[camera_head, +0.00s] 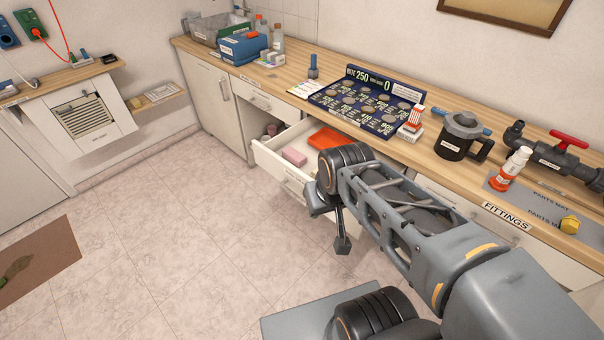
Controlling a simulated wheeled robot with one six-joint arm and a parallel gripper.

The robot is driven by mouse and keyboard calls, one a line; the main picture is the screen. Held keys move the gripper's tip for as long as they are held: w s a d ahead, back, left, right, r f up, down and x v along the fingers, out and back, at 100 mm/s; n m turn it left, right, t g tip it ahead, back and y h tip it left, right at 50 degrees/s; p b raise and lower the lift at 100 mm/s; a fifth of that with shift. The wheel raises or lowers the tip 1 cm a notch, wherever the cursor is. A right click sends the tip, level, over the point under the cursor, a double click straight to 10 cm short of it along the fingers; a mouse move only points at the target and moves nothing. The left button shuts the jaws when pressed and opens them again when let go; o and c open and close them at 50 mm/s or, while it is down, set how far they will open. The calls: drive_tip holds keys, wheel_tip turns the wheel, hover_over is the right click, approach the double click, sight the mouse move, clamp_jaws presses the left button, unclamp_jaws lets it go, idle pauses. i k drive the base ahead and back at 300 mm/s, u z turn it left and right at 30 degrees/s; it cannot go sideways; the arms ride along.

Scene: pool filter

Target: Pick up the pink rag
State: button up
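A pink folded thing (294,157), which looks like the pink rag, lies in the open drawer (276,170) under the counter, near its left side. My arm reaches in from the lower right, and my gripper (342,243) hangs in front of the drawer, to the right of the pink thing and apart from it. Only part of the gripper shows behind the wrist, so whether its fingers are open or shut is unclear. My arm hides the right part of the drawer.
An orange-red item (330,139) lies in the drawer, right of the pink thing. The wooden counter (447,180) above holds a test board (370,100), a dark jug (461,137), an orange-and-white bottle (511,170) and pipe fittings.

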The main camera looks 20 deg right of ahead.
sight(298, 160)
drive_tip(key=z, duration=0.1)
drive_tip(key=k, duration=0.55)
drive_tip(key=u, duration=1.15)
drive_tip(key=i, duration=1.65)
drive_tip(key=z, duration=1.05)
drive_tip(key=i, duration=0.6)
drive_tip(key=z, duration=0.55)
